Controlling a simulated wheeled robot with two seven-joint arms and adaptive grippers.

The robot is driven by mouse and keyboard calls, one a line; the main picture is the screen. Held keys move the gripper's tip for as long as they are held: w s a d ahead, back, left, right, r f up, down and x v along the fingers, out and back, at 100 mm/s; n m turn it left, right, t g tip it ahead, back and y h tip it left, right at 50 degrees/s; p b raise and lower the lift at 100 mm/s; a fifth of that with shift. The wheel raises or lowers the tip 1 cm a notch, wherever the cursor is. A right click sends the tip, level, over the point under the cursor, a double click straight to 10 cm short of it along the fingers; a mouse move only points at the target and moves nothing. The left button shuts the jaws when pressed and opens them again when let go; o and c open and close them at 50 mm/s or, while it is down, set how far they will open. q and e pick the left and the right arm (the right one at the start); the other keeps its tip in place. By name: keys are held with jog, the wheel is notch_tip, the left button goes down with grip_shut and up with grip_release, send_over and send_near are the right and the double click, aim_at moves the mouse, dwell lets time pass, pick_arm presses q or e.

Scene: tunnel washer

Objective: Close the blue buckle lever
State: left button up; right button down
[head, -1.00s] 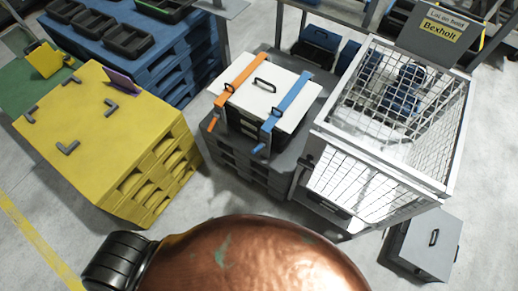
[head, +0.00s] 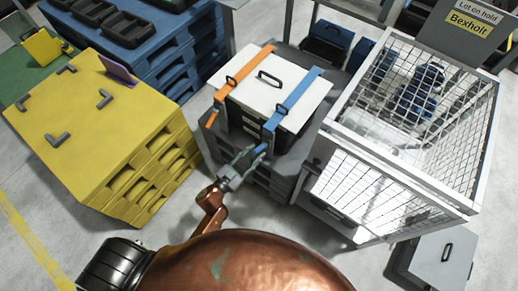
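A dark crate stack with a white lid (head: 265,90) carries an orange strap (head: 240,80) and a blue strap (head: 296,92). The blue buckle lever (head: 261,148) sticks out at the near lower end of the blue strap. My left gripper (head: 247,160) is right beside the lever's free end, on its near left side. Its fingers are small and partly overlap the lever, so I cannot tell contact or opening. The orange strap's lever (head: 211,119) hangs at the left. My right gripper is out of view.
The crates stand on a dark grey pallet (head: 222,142). A yellow pallet stack (head: 90,120) is on the left. A white wire cage (head: 400,130) stands close on the right. A grey lidded box (head: 437,262) is at lower right. Floor between is clear.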

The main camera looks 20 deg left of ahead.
pick_arm(q)
jog(key=shift+x, duration=1.25)
jog(key=shift+c, duration=0.5)
grip_shut()
